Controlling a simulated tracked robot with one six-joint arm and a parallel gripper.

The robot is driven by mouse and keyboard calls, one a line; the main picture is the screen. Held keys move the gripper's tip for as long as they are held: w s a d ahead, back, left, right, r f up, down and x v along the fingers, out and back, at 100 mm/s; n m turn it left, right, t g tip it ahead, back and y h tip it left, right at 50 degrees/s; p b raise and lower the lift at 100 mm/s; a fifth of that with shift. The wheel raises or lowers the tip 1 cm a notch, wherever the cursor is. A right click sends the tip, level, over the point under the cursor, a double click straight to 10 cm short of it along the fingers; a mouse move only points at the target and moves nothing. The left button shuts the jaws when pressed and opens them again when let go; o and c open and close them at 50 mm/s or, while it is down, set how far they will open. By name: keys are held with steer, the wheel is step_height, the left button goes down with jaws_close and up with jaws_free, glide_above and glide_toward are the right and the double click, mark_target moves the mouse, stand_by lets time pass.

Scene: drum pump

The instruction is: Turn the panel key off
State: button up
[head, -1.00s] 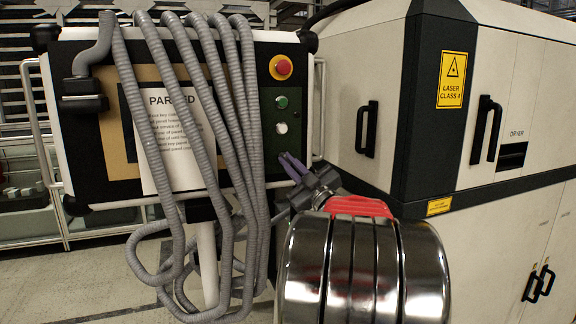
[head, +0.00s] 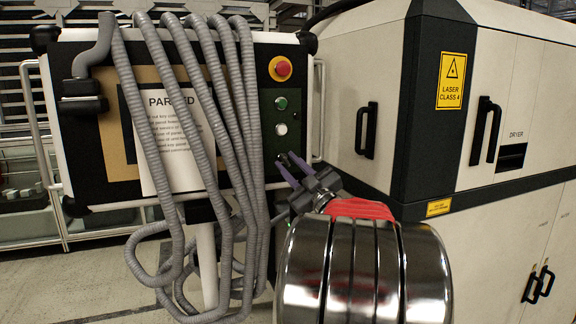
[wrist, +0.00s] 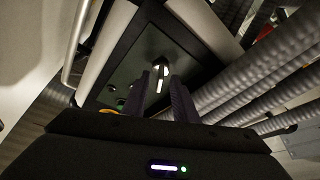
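The panel key (wrist: 160,78) shows in the wrist view as a pale upright bar on a round, brightly lit plate, between and beyond my fingertips. In the wrist view the gripper (wrist: 162,82) has a finger on each side of the key. I cannot tell whether they touch it.
Thick grey hoses (head: 187,130) hang over the panel's front, close to the left of my gripper. A paper notice (head: 175,150) is partly behind them. A pale cabinet (head: 362,60) with black handles and a yellow laser label (head: 453,80) stands at the right.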

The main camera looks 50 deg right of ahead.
steer(key=v, duration=1.3)
steer(key=shift+f, duration=0.2)
